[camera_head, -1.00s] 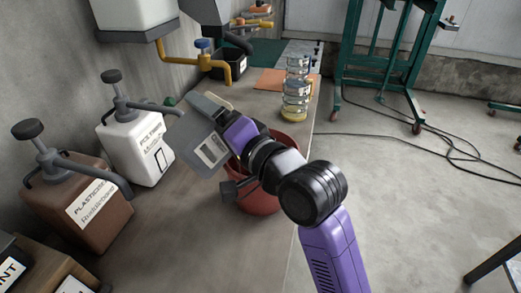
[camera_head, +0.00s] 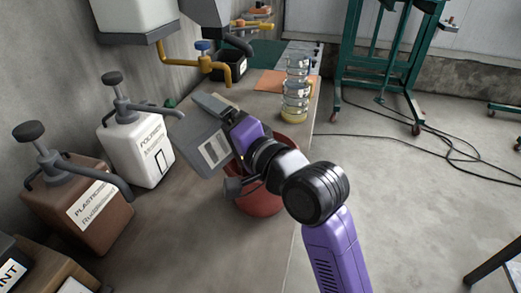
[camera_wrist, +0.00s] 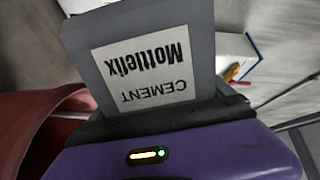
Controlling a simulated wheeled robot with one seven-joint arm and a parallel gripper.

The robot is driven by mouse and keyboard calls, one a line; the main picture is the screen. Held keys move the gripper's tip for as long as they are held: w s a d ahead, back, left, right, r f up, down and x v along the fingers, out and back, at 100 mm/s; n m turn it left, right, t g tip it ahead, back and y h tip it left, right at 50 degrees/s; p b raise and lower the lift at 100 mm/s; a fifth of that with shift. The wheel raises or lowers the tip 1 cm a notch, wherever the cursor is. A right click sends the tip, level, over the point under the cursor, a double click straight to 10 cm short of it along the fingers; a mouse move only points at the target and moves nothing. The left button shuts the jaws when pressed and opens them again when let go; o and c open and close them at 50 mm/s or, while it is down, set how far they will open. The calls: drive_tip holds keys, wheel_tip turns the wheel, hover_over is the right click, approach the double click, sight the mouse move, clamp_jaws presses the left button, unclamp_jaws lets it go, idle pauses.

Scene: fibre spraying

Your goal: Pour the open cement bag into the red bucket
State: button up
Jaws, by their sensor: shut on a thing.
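The cement bag (camera_head: 197,143) is grey with a white label, held tilted above the table. In the wrist view the bag (camera_wrist: 205,72) shows its "CEMENT Mottlefix" label upside down. My gripper (camera_head: 231,127) is shut on the bag; its dark finger edge (camera_wrist: 160,121) lies across the bag in the wrist view. The red bucket (camera_head: 262,204) stands on the table below my wrist, largely hidden by my arm. Its red wall (camera_wrist: 22,125) shows at the left of the wrist view. The bag's mouth and any pouring material cannot be made out.
A white pump jug (camera_head: 135,150) and a brown plasticiser jug (camera_head: 85,215) stand at left by the wall. A yellow tap pipe (camera_head: 185,63) reaches over the table behind the bag. Stacked glass jars (camera_head: 296,88) stand behind the bucket. Open floor lies to the right.

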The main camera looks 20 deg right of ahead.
drive_tip(key=shift+w+d+r+m+p, duration=0.2)
drive_tip(key=shift+d+m+p, duration=0.1)
drive_tip(key=shift+d+p, duration=0.15)
drive_tip(key=shift+w+d+r+m+p, duration=0.15)
drive_tip(key=shift+d+m+p, duration=0.15)
drive_tip(key=shift+p, duration=0.15)
drive_tip(key=shift+d+f+m+p, duration=0.35)
drive_tip(key=shift+f+m+p, duration=0.15)
drive_tip(key=shift+m+p, duration=0.35)
idle(0.6)
drive_tip(key=shift+w+d+r+m+p, duration=0.15)
drive_tip(key=shift+d+m+p, duration=0.25)
drive_tip(key=shift+m+p, duration=0.7)
drive_tip(key=shift+w+d+r+m+p, duration=0.15)
drive_tip(key=shift+d+m+p, duration=0.35)
drive_tip(key=shift+p, duration=0.85)
drive_tip(key=shift+w+d+m+p, duration=0.15)
drive_tip(key=shift+d+m+p, duration=0.2)
drive_tip(key=shift+m+p, duration=0.7)
drive_tip(key=shift+w+d+m+p, duration=0.15)
drive_tip(key=shift+d+m+p, duration=0.2)
drive_tip(key=shift+m+p, duration=0.7)
idle(1.0)
